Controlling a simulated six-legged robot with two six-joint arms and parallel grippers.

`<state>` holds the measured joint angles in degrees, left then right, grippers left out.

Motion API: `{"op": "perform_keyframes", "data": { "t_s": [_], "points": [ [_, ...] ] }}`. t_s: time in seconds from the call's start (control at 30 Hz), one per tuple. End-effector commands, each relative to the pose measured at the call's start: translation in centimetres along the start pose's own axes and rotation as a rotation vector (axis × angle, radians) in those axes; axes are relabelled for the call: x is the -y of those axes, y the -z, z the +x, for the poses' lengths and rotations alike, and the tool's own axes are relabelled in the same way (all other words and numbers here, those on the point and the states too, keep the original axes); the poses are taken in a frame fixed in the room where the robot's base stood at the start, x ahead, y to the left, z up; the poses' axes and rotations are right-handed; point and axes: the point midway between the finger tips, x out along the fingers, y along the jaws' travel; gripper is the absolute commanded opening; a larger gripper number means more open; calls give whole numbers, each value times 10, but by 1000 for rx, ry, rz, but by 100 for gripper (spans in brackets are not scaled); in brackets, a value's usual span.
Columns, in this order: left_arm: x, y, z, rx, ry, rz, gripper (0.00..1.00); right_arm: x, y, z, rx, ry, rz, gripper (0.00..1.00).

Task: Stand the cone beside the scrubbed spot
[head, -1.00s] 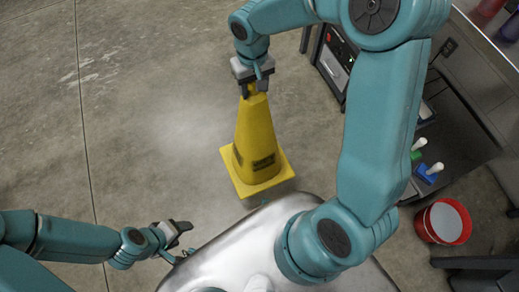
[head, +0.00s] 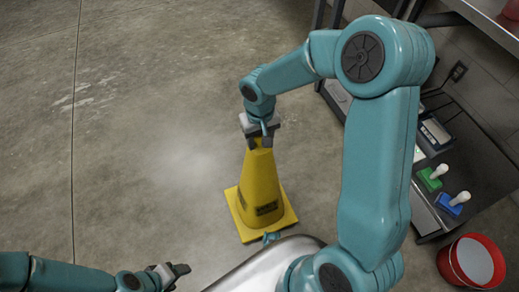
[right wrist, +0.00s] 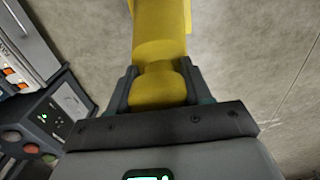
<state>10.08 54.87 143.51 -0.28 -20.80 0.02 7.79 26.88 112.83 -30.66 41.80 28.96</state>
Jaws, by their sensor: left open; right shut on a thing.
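The yellow cone (head: 261,185) with a square base is upright in the head view, in front of my body. My right gripper (head: 259,140) is shut on the cone's top from above. In the right wrist view the two fingers (right wrist: 158,90) press on either side of the cone's narrow tip (right wrist: 158,82). A paler, hazy patch (head: 200,175) shows on the concrete floor to the left of the cone; I cannot tell its exact edge. I cannot tell whether the cone's base touches the floor. My left gripper (head: 177,270) is open and empty at the lower left.
A red bucket (head: 471,262) stands at the lower right. A dark shelf (head: 468,150) holds a green-based brush (head: 431,178) and a blue-based brush (head: 453,204). A metal table (head: 490,22) is at the top right. The floor on the left is open.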

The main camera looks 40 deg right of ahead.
Motion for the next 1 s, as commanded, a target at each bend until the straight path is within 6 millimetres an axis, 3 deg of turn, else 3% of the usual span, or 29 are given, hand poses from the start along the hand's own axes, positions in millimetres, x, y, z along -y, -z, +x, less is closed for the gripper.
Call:
{"op": "perform_keyframes", "data": {
  "t_s": [0.3,0.7,0.73,0.77,0.8,1.0],
  "points": [
    [12,1,33,0,0,0,60,1,-2,42,-3,1,1,0],
    [12,1,34,0,0,0,60,1,-3,44,-4,1,2,0],
    [12,1,33,0,0,0,60,1,-3,44,-1,1,1,58],
    [12,1,32,0,0,0,60,1,-3,44,-1,1,1,68],
    [12,1,32,0,0,0,60,1,-3,44,-1,1,1,74],
    [12,1,32,0,0,0,60,1,-3,44,-1,1,1,74]
  ]
}}
